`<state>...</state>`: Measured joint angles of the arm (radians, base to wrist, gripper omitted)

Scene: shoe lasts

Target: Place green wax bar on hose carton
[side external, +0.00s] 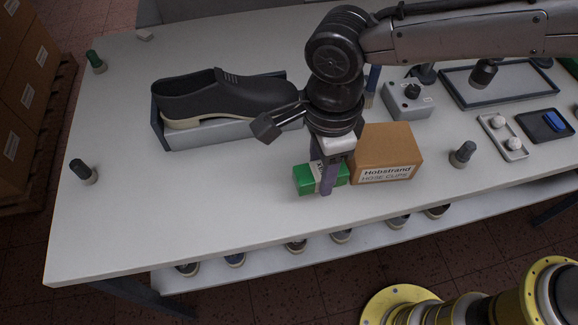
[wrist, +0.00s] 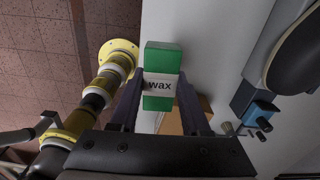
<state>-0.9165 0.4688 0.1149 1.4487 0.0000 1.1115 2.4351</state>
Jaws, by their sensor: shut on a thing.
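The green wax bar (side external: 304,179) has a white label and is held between the fingers of my gripper (side external: 326,179). In the wrist view the wax bar (wrist: 163,56) shows its "wax" label between the two fingers of my gripper (wrist: 158,88). The hose carton (side external: 388,150) is a brown box marked "Hobstrand HOSE CLIPS". It stands on the table just right of the gripper. In the wrist view the carton (wrist: 172,124) is partly hidden behind the wax bar and gripper. In the side view, the gap between bar and table is hard to judge.
A black shoe (side external: 226,94) sits in a grey tray (side external: 205,137) left of the gripper. A grey control box (side external: 408,101) stands behind the carton, and a dark knobbed piece (side external: 463,154) stands to its right. The table (side external: 180,215) is clear at front left.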

